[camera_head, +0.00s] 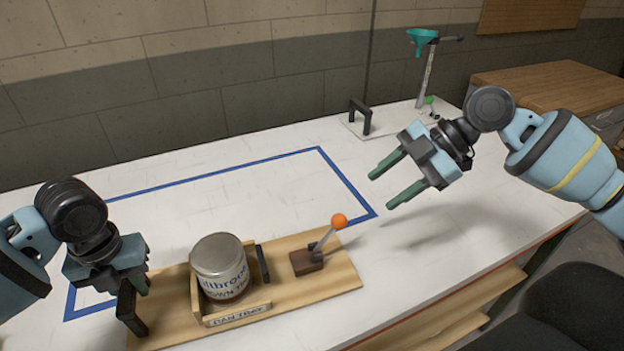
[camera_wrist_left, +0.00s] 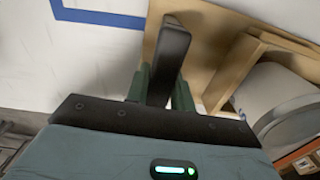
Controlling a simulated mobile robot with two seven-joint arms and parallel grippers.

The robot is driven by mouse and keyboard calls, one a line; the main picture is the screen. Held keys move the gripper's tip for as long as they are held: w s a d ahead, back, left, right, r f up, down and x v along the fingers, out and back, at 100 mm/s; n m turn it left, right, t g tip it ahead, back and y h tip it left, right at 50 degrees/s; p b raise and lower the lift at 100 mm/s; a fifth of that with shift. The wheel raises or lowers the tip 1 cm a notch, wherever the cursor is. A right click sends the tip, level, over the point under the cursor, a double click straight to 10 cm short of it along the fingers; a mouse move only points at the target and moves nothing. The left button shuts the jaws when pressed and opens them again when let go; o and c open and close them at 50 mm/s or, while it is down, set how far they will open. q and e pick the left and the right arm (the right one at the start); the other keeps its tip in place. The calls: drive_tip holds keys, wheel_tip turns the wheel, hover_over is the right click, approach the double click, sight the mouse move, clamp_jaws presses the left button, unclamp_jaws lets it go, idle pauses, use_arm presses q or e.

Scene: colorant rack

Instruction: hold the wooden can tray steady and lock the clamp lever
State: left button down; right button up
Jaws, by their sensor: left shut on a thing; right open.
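The wooden can tray (camera_head: 335,277) lies on the white table, with a silver paint can (camera_head: 219,268) standing in its framed holder. The clamp lever (camera_head: 322,240) rises from a brown block on the tray's right part, tilted up to the right, with an orange ball (camera_head: 339,221) on top. A black handle (camera_head: 131,309) stands at the tray's left end. My left gripper (camera_head: 134,284) is shut on this handle; the left wrist view shows the handle (camera_wrist_left: 168,62) between the fingers. My right gripper (camera_head: 380,187) is open and empty, above the table and to the right of the lever.
A blue tape outline (camera_head: 250,162) marks the table (camera_head: 420,270). A black handle on a plate (camera_head: 360,117) and a stand with a teal funnel (camera_head: 422,38) are at the back. A dark chair (camera_head: 570,310) is at the lower right. The table behind the tray is clear.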

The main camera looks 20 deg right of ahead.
use_arm(q)
drive_tip(key=c, duration=1.1)
unclamp_jaws()
drive_tip(key=shift+r, duration=0.1)
wheel_tip(320, 180, up, 12)
drive_tip(key=shift+f, duration=0.1)
drive_tip(key=shift+s+f, duration=0.1)
